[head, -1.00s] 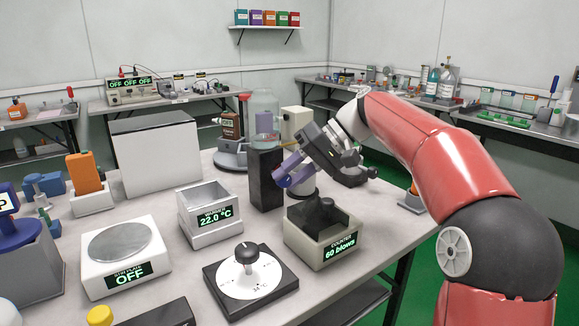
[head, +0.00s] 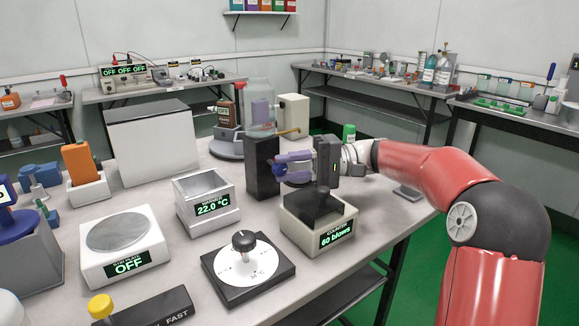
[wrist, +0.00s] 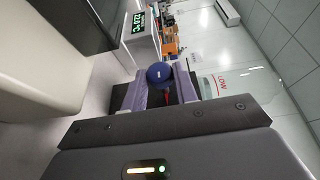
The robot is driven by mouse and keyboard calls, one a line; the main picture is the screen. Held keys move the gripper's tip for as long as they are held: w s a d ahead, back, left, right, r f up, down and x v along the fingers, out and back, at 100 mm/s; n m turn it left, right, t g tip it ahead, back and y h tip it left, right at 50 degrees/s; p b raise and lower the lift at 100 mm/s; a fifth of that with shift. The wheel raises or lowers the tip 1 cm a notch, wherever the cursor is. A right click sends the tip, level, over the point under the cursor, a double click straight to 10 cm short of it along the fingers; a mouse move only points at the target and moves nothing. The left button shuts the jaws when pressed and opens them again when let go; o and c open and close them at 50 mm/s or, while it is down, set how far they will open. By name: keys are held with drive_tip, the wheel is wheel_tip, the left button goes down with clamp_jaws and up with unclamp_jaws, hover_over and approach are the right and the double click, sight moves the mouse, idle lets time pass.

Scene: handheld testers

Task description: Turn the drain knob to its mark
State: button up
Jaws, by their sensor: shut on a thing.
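The blue drain knob (head: 279,168) sits at the right side of a tall black block (head: 262,163) under a clear glass vessel (head: 258,103). My gripper (head: 283,167) reaches in from the right with its two purple fingers around the knob. In the wrist view the round blue knob (wrist: 160,73) lies between the fingertips, and the jaws are shut on it. A small white spot shows on the knob and a bit of red (wrist: 171,94) shows just below it. I cannot tell which mark the knob points at.
A counter unit (head: 318,222) reading "60 blows" stands right under my gripper. A white box (head: 206,200) reading 22.0 °C, a dial with a black knob (head: 243,240) and a stir plate (head: 120,240) reading OFF stand left and in front. A cream box (head: 293,115) stands behind.

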drive_tip(key=shift+f, duration=0.1)
idle(0.3)
drive_tip(key=o, duration=1)
drive_tip(key=shift+c, duration=0.2)
drive_tip(key=o, duration=0.7)
wheel_tip(320, 180, up, 10)
drive_tip(key=p, duration=0.1)
drive_tip(key=shift+w+a, duration=0.15)
drive_tip(key=shift+a, duration=0.1)
drive_tip(key=r+p, duration=0.1)
drive_tip(key=r, duration=0.8)
drive_tip(key=shift+s+d+p, duration=0.2)
drive_tip(key=shift+p, duration=0.15)
drive_tip(key=c, duration=0.7)
drive_tip(key=shift+r, duration=0.55)
